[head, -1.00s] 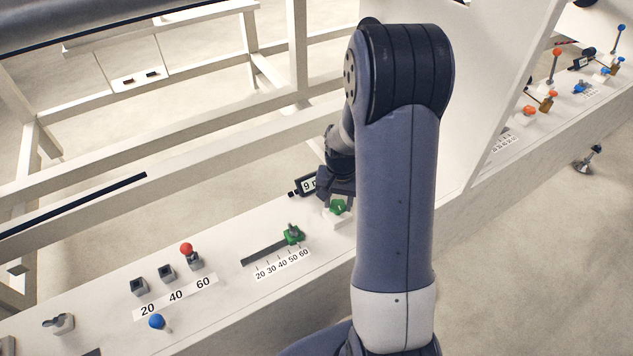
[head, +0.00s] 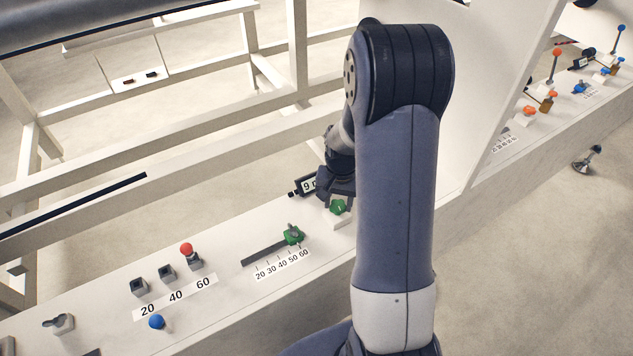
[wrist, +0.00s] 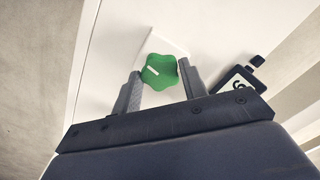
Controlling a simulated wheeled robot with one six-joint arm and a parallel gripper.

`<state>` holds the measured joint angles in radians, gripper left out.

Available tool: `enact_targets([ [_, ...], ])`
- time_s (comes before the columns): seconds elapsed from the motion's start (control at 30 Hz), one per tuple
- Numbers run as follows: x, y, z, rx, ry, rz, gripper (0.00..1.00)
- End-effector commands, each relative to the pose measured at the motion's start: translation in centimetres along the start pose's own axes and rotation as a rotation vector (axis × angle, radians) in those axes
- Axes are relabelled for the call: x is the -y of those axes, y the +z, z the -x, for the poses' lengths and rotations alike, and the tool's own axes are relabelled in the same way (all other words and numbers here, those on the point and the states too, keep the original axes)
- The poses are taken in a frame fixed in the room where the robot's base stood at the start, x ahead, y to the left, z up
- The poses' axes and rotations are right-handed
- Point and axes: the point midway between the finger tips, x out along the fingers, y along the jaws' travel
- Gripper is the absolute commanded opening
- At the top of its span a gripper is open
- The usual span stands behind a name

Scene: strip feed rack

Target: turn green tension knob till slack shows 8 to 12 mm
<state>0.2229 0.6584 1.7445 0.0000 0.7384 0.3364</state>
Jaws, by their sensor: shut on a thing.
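The green tension knob (head: 339,206) is a lobed knob on a pale block on the white ledge. It also shows in the wrist view (wrist: 160,71), with a white mark across it. My gripper (wrist: 161,80) has one finger on either side of the knob and is shut on it. In the wrist view the display (wrist: 238,82) is seen at an angle.
A green slider knob (head: 292,235) sits near the 60 end of a slot with a scale (head: 281,264). A red-topped lever (head: 187,250) stands at 60 beside square sockets. A blue knob (head: 156,321) is nearer the front. A white upright panel (head: 490,60) rises behind my arm.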

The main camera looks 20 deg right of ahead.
Motion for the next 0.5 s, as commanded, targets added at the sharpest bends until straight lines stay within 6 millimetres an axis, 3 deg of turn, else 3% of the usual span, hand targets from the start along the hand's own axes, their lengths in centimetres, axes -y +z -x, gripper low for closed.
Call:
enact_targets([
  [0.03,-0.02,0.05,-0.08,0.001,0.001,0.0,0.23],
  [0.07,-0.02,0.05,-0.08,0.001,0.001,0.0,0.43],
  [0.1,-0.02,0.05,-0.08,0.001,0.001,0.0,0.47],
  [0.5,0.0,-0.01,0.67,0.0,0.0,0.0,0.48],
])
